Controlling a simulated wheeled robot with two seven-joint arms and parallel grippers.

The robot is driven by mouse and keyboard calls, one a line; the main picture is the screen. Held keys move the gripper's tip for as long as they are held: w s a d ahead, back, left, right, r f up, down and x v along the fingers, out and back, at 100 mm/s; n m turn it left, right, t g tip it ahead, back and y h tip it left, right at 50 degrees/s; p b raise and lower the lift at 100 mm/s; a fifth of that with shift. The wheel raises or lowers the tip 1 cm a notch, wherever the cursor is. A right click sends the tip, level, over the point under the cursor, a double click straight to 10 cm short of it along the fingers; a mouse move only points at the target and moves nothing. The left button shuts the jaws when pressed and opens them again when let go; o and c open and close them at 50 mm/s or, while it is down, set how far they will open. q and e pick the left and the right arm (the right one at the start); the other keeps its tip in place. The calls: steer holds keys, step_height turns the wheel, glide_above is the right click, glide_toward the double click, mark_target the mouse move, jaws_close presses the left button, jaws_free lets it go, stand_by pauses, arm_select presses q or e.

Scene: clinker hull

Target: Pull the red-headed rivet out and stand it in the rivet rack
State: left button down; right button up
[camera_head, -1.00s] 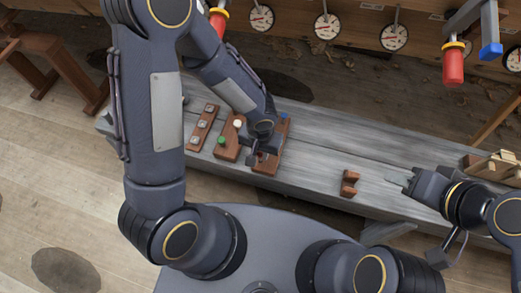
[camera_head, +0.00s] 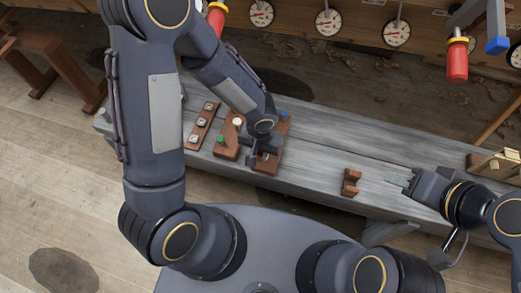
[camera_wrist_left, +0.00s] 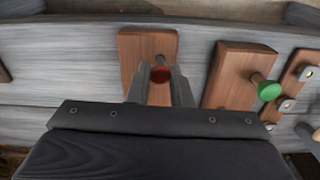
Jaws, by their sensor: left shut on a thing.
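The red-headed rivet (camera_wrist_left: 160,74) shows in the left wrist view between my left fingertips, over a brown wooden block (camera_wrist_left: 130,48). A dark spot, its shank or a hole, shows just beyond the head. I cannot tell how far the shank sits in the wood. My left gripper (camera_head: 262,160) is shut on the rivet; in the head view it hides the rivet over the block (camera_head: 269,169). My right gripper (camera_head: 398,178) is over the bench's right part, and its finger gap is unclear. A small notched brown block (camera_head: 350,183) stands mid-bench; I cannot tell whether it is the rack.
Left of the gripped block, a second block (camera_head: 226,151) carries green (camera_head: 220,139) and white (camera_head: 238,122) heads. Beyond it lies a strip with metal squares (camera_head: 202,126). A blue head (camera_head: 284,114) is at the gripped block's far end.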

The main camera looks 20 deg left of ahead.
arm_select(q)
steer(key=shift+f+b, duration=0.8)
steer(key=shift+r, duration=0.1)
steer(key=c, duration=1.2)
jaws_free()
steer(key=shift+c, duration=0.2)
step_height(320, 180, up, 8)
steer(key=p, duration=0.6)
